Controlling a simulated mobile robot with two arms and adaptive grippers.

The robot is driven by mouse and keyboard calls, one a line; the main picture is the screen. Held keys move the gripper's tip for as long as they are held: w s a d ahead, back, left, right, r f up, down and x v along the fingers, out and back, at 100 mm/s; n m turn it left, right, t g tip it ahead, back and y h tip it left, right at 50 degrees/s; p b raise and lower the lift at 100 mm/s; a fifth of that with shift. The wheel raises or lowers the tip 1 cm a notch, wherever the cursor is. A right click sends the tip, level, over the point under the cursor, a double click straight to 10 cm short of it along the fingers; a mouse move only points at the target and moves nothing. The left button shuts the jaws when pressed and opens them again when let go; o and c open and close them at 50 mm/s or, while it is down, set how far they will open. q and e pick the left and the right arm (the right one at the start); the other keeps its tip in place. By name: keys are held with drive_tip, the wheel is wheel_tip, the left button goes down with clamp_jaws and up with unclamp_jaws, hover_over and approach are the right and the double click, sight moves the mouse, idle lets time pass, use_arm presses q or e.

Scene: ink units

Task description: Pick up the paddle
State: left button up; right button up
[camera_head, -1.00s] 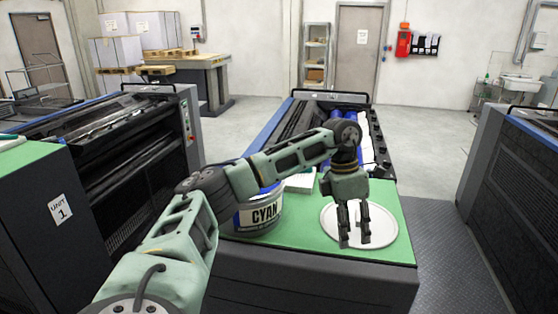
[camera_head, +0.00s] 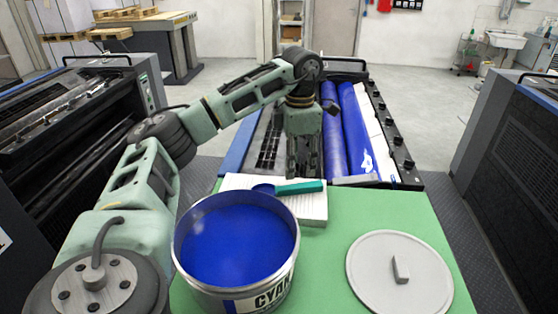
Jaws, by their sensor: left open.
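The paddle (camera_head: 298,187) has a teal-green handle and a dark blue end. It lies on a white stack (camera_head: 313,208) on the green bench top, just behind the ink can. My left gripper (camera_head: 305,168) points down above and just behind the paddle, apart from it as far as I can tell. It is open and holds nothing. Its fingers look dark against the machine behind. My right gripper is not in view.
An open can of blue ink (camera_head: 238,245) labelled CYAN stands at the front. Its grey lid (camera_head: 385,285) lies flat on the green top (camera_head: 400,213) to the right. Blue rollers (camera_head: 355,130) of the machine lie behind. The top between can and lid is clear.

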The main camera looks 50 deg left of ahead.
sight(297, 186)
use_arm(q)
drive_tip(key=shift+s+d+f+p, duration=0.15)
drive_tip(key=shift+f+p, duration=0.15)
drive_tip(key=shift+f, duration=0.65)
wheel_tip(297, 186, down, 4)
drive_tip(key=shift+d+f+p, duration=0.1)
drive_tip(key=shift+f+p, duration=0.15)
drive_tip(key=shift+p, duration=0.9)
drive_tip(key=shift+f, duration=0.45)
drive_tip(key=shift+c, duration=0.2)
drive_tip(key=c, duration=0.9)
drive_tip(key=shift+r, duration=0.1)
clamp_jaws()
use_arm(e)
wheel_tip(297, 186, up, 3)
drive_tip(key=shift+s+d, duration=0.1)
